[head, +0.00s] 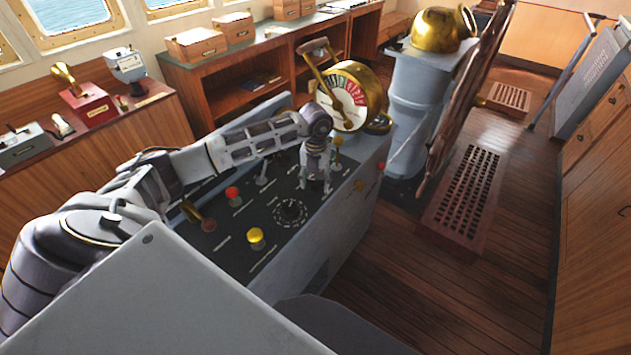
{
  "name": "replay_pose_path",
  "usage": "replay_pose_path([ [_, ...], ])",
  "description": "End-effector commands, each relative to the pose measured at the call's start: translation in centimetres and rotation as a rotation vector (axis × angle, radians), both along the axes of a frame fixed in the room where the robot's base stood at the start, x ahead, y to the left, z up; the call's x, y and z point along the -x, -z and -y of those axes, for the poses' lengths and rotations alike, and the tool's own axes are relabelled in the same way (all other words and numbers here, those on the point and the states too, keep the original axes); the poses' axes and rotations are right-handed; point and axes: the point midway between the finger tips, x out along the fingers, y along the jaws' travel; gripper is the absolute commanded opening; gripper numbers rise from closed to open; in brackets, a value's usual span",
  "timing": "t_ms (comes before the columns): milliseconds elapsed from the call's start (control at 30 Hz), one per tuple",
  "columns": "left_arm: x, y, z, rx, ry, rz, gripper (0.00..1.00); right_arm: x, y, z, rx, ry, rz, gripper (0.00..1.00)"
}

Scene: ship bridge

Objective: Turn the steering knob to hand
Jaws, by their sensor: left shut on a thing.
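My left arm reaches in from the left over the sloping dark control panel (262,232). My left gripper (316,184) points down at the panel's far right part and is shut on a small control there, which I take to be the steering knob. The fingers hide that knob, so its pointer and setting cannot be read. A black round dial knob (290,211) with pale marks around it sits apart, just left of and nearer than the gripper. My right gripper is not in view.
A yellow button (256,238), a red button (233,195) and small levers stand on the panel. A brass engine telegraph (352,97) rises just behind my gripper. A grey pedestal with a brass top (440,30) and a wooden grating (468,190) lie to the right.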

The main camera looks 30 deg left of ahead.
Motion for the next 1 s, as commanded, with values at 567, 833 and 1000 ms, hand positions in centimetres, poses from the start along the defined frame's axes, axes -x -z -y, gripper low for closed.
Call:
replay_pose_path([
  [567,-0.03,-0.02,-0.02,-0.001,-0.116,0.001,0.31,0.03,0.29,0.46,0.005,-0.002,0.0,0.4],
  [833,-0.04,-0.02,-0.01,-0.001,-0.116,0.0,0.63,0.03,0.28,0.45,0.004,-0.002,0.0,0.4],
  [1000,-0.04,-0.02,0.01,0.0,-0.115,0.0,0.77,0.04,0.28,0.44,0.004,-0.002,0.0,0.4],
])
